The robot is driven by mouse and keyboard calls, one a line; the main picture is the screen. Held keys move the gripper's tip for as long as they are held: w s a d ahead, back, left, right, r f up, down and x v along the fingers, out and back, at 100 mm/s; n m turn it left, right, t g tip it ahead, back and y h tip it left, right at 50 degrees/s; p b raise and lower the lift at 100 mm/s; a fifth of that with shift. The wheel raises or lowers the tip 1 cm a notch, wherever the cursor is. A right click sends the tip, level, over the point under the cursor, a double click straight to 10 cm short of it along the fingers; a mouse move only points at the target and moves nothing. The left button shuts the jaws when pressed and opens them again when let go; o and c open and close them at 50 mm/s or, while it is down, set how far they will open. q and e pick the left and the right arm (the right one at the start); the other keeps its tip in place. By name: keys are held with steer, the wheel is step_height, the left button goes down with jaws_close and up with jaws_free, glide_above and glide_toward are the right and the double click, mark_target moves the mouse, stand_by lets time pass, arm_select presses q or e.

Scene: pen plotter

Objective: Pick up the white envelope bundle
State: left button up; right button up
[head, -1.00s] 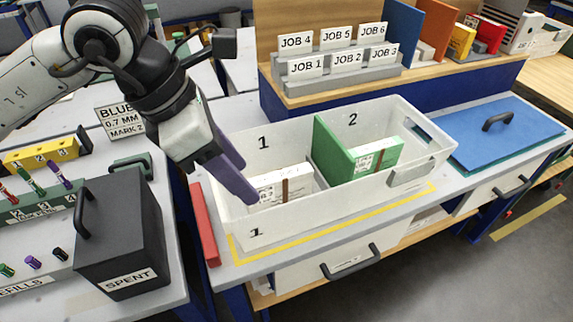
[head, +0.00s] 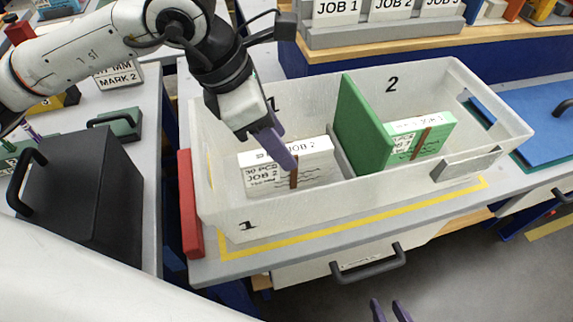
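The white envelope bundle (head: 315,165) stands in compartment 1 of the white bin (head: 330,205). It has a brown band and a label reading "30 PCS JOB 2". My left gripper (head: 284,154) reaches down into the bin from the upper left. Its purple fingers overlap the bundle's top edge and front near the band. The fingers line up in this view, so I cannot tell their gap or whether they touch the bundle. My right gripper (head: 390,311) shows only its two purple fingertips at the bottom edge, apart with nothing between them.
A green divider (head: 358,120) separates compartment 2, which holds a green bundle (head: 434,141). A red block (head: 188,205) stands left of the bin. A black box (head: 85,190) is at left. Job-card racks (head: 385,34) stand behind. A blue lidded panel (head: 535,115) is at right.

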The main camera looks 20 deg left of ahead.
arm_select(q)
steer(key=shift+a+x, duration=0.2)
steer(key=shift+x, duration=1.15)
steer(key=shift+a+x, duration=0.2)
steer(key=shift+x, duration=1.15)
steer(key=shift+w, duration=0.15)
jaws_close()
